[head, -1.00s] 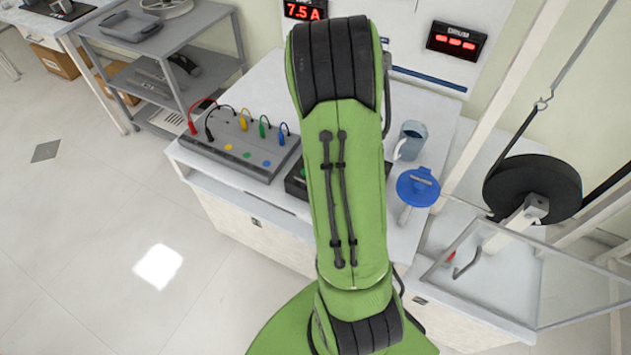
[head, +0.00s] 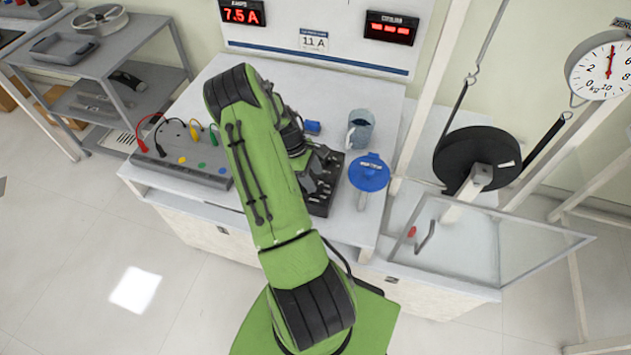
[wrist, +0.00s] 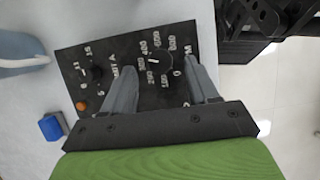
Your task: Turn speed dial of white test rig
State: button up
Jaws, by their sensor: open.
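The white test rig (head: 225,74) has a bench top and a back panel. A black control box (head: 322,204) stands on it, and the wrist view shows its panel (wrist: 110,62) close up. The speed dial (wrist: 154,64), a dark knob with a white mark, is ringed by numbers from 0 to 600. My gripper (wrist: 163,72) is open, its two grey fingers on either side of the dial; I cannot tell whether they touch it. A second dial (wrist: 97,73) sits to the left. In the head view my gripper (head: 318,172) is over the box, partly hidden by my arm.
A grey unit with cables (head: 185,165) is on the left. A hinged clear guard (head: 540,252) and black drum (head: 477,160) stand right.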

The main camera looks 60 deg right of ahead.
aim_at(318, 184)
jog(key=shift+x, duration=1.45)
jog(key=c, duration=1)
jog(key=shift+d+m+b, duration=0.1)
jog(key=shift+m+b, duration=0.2)
jog(key=shift+m, duration=0.1)
jog(key=shift+d+m+y+b, duration=0.1)
jog(key=shift+m+y+b, duration=0.2)
jog(key=shift+m+b, duration=0.2)
jog(key=m+b, duration=0.1)
jog(key=m, duration=0.1)
jog(key=m+y+b, duration=0.1)
jog(key=m, duration=0.1)
jog(key=shift+d+y+b, duration=0.1)
jog(key=shift+y+b, duration=0.2)
jog(key=shift+b, duration=0.05)
jog(key=m+t+y+b, duration=0.1)
jog(key=m, duration=0.3)
jog(key=shift+s+d+m+t+y+b, duration=0.1)
jog(key=shift+m+t+y+b, duration=0.45)
jog(key=shift+m, duration=1.15)
